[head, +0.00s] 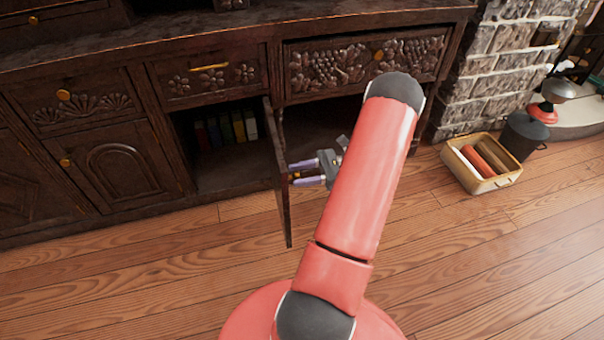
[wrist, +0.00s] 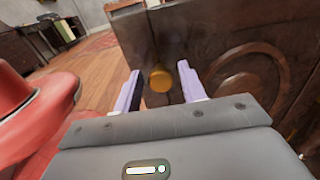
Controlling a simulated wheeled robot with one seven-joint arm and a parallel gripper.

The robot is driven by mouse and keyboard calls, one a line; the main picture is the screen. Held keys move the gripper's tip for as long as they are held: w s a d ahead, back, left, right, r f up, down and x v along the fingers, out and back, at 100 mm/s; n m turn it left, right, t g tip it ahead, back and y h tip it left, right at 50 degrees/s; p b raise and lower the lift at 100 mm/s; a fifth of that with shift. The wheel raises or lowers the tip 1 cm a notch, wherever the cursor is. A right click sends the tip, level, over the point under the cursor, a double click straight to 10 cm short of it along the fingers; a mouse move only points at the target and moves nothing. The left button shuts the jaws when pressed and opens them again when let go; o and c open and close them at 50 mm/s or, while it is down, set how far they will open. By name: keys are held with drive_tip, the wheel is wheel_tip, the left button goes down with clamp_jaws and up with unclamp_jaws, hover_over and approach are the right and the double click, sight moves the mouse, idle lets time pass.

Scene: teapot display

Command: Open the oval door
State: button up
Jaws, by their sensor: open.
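The oval door (head: 283,208) stands swung out from the dark wooden cabinet and appears nearly edge-on in the head view. In the wrist view its face shows a rounded carved panel (wrist: 252,98). A round gold knob (wrist: 160,79) sits near the door's edge. My gripper (head: 293,175) is open on the right side of the door, with its fingers pointing at the door face. In the wrist view my gripper (wrist: 158,72) has one finger on each side of the knob, with gaps visible. Contact with the door cannot be told.
An open compartment left of the door holds several books (head: 226,130). A dark open space lies to its right, partly behind my arm. Closed drawers (head: 208,78) run above. A box of logs (head: 482,162) and a dark bucket (head: 522,135) stand at right. The wooden floor in front is clear.

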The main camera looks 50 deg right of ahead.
drive_tip(key=shift+o, duration=0.5)
drive_tip(key=shift+d, duration=0.1)
drive_tip(key=v, duration=0.7)
drive_tip(key=shift+s+d, duration=0.25)
drive_tip(key=shift+f, duration=0.1)
